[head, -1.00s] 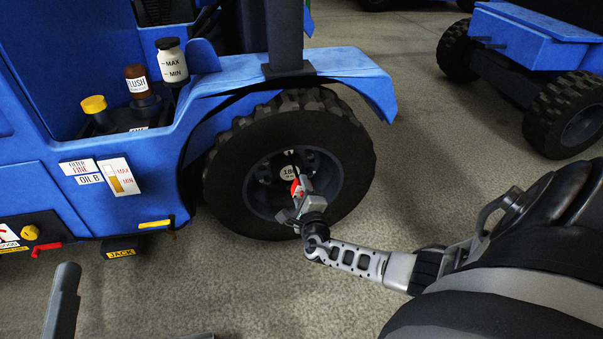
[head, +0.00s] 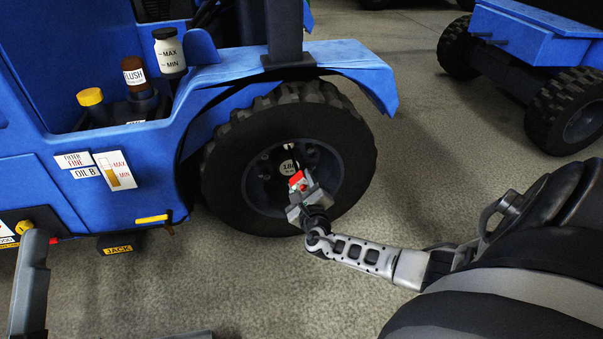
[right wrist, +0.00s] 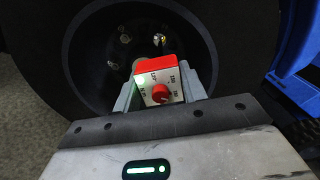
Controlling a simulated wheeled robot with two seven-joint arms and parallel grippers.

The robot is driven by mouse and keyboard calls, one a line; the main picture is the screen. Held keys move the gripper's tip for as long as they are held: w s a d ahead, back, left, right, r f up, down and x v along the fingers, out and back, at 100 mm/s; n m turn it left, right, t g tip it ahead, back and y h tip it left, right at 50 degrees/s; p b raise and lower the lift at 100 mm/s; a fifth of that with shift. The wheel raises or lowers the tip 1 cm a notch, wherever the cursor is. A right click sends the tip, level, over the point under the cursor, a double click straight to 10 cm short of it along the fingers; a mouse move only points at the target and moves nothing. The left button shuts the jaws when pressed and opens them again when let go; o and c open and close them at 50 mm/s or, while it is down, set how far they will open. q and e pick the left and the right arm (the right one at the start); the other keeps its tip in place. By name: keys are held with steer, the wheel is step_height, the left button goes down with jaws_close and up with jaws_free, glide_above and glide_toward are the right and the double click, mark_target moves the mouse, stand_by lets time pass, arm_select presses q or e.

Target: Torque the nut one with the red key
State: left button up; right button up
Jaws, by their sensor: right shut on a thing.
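The red key (head: 297,181) is a red and white block with a red knob; in the right wrist view its dial face (right wrist: 161,92) shows with a green light at its left. My right gripper (head: 302,201) is shut on it in front of the wheel (head: 222,175). Wheel nuts ring the hub; in the right wrist view a nut (right wrist: 159,40) with a yellowish glint lies just beyond the key's top. I cannot tell which nut is nut one or whether the key touches any; its far end is hidden. A grey bar at lower left may be my left gripper.
The blue vehicle's fender (head: 345,58) overhangs the wheel. Bottles, including a white one (head: 170,53), stand on its left side above an oil gauge (head: 115,171). A second blue vehicle (head: 520,45) stands at upper right. The floor (head: 425,165) right of the wheel is clear.

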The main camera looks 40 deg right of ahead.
steer(key=shift+r, duration=0.1)
steer(key=shift+p+v, duration=1.2)
steer(key=shift+v, duration=1.05)
steer(key=shift+s, duration=0.1)
steer(key=shift+p+v, duration=0.55)
steer(key=shift+v, duration=0.35)
steer(key=shift+s+a, duration=0.25)
steer(key=shift+s, duration=0.15)
